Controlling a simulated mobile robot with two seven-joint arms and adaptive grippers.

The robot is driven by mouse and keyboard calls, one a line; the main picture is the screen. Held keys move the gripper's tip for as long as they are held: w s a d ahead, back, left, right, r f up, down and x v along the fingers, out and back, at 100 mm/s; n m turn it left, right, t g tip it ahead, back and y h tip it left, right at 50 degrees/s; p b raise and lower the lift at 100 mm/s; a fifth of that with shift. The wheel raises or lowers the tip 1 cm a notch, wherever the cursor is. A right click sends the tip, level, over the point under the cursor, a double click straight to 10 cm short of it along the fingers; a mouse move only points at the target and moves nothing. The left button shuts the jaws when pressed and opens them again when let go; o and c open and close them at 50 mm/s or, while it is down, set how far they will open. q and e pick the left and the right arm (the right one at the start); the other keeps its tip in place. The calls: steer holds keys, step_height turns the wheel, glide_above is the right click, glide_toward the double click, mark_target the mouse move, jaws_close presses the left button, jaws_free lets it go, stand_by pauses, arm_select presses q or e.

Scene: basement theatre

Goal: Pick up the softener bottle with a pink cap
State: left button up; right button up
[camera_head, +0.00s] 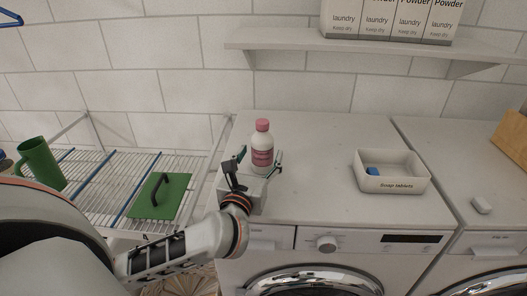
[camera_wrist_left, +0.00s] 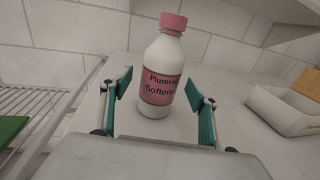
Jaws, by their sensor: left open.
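The softener bottle (camera_head: 262,148) is white with a pink cap and a pink label. It stands upright on top of the left washing machine, near its left side. My left gripper (camera_head: 257,160) is open, with its fingers on either side of the bottle's lower part. In the left wrist view the bottle (camera_wrist_left: 163,70) stands between and just beyond the two fingers (camera_wrist_left: 160,97), with a gap on each side. My right gripper is in neither view.
A white soap tablets tray (camera_head: 411,185) with a blue tablet stands to the right on the machine. A wire rack (camera_head: 100,205) at left holds a green mug (camera_head: 40,165) and a green board (camera_head: 150,207). A wall shelf (camera_head: 290,43) with powder boxes hangs above.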

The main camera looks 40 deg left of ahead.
arm_select(q)
steer(key=shift+x, duration=1.15)
steer(key=shift+w+f, duration=0.1)
steer(key=shift+w, duration=0.15)
steer(key=shift+a, duration=0.1)
steer(key=c, duration=1.3)
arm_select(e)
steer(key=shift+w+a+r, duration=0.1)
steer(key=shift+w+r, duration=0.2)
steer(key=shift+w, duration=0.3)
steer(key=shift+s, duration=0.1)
arm_select(q)
steer(key=shift+r, duration=0.3)
step_height(320, 180, up, 18)
steer(key=p, duration=0.5)
steer(key=shift+r+p, duration=0.35)
steer(key=shift+r, duration=0.45)
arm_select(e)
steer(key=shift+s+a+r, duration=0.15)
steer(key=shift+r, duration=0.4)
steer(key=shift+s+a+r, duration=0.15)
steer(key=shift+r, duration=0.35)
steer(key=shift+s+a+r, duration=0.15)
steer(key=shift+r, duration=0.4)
